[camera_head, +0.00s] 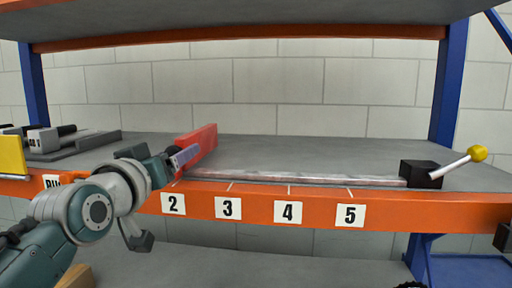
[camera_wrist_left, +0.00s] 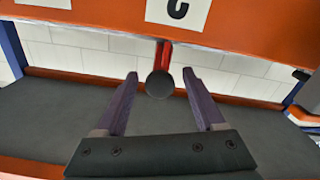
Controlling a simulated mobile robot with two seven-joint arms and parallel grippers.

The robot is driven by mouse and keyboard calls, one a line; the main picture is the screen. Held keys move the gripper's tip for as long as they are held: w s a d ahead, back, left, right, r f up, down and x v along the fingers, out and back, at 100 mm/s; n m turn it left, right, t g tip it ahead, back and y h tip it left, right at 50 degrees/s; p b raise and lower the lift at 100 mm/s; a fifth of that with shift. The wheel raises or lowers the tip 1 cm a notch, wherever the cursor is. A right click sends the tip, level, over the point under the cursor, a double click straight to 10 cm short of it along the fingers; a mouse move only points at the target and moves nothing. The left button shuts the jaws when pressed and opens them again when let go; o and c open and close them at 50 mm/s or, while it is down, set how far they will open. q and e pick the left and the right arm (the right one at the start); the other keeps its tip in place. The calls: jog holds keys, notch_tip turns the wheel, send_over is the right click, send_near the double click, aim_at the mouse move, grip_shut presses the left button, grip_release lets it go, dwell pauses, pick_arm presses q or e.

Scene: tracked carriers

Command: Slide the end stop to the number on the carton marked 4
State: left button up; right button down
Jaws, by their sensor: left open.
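The red end stop (camera_head: 203,142) stands at the left end of the metal rail (camera_head: 300,178), near the mark above card 2 (camera_head: 173,203). Card 4 (camera_head: 288,212) is farther right on the orange beam; no carton marked 4 is visible. My left gripper (camera_head: 184,158) is open at the end stop's near side. In the left wrist view, its fingers (camera_wrist_left: 160,74) lie on either side of a round dark knob (camera_wrist_left: 160,85), with a gap to each. The red end stop (camera_wrist_left: 163,53) shows behind the knob. My right gripper is not in view.
Cards 3 (camera_head: 228,208) and 5 (camera_head: 350,215) flank card 4. A black block (camera_head: 420,173) with a yellow-knobbed lever (camera_head: 478,154) stands at the rail's right end. Grey and black parts (camera_head: 75,143) lie at the left. The shelf along the rail is clear.

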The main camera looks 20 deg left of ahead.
pick_arm(q)
jog(key=shift+w, duration=0.2)
grip_shut()
dwell(0.6)
dwell(0.8)
